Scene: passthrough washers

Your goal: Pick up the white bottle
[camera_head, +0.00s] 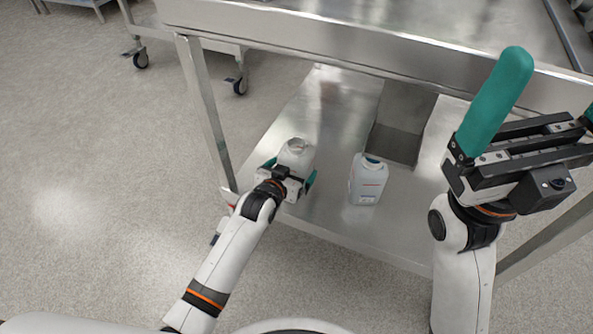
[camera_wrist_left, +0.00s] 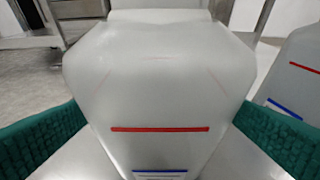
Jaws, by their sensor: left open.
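Two white bottles stand upright on the lower metal shelf in the head view. The left white bottle (camera_head: 296,152) is between the fingers of my left gripper (camera_head: 289,180). In the left wrist view this bottle (camera_wrist_left: 160,90) fills the middle, with a red and a blue line on its front and a green finger on either side. The left gripper is open around it. The second white bottle (camera_head: 368,180) stands to the right, and part of it (camera_wrist_left: 295,70) shows in the left wrist view. My right gripper (camera_head: 548,98) is raised at the right, with green fingers spread apart, holding nothing visible.
The lower shelf (camera_head: 330,110) is under a steel table top (camera_head: 350,32), with a table leg (camera_head: 205,110) left of my left gripper. A metal block (camera_head: 400,125) sits behind the bottles. Wheeled carts stand far left; the floor is clear.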

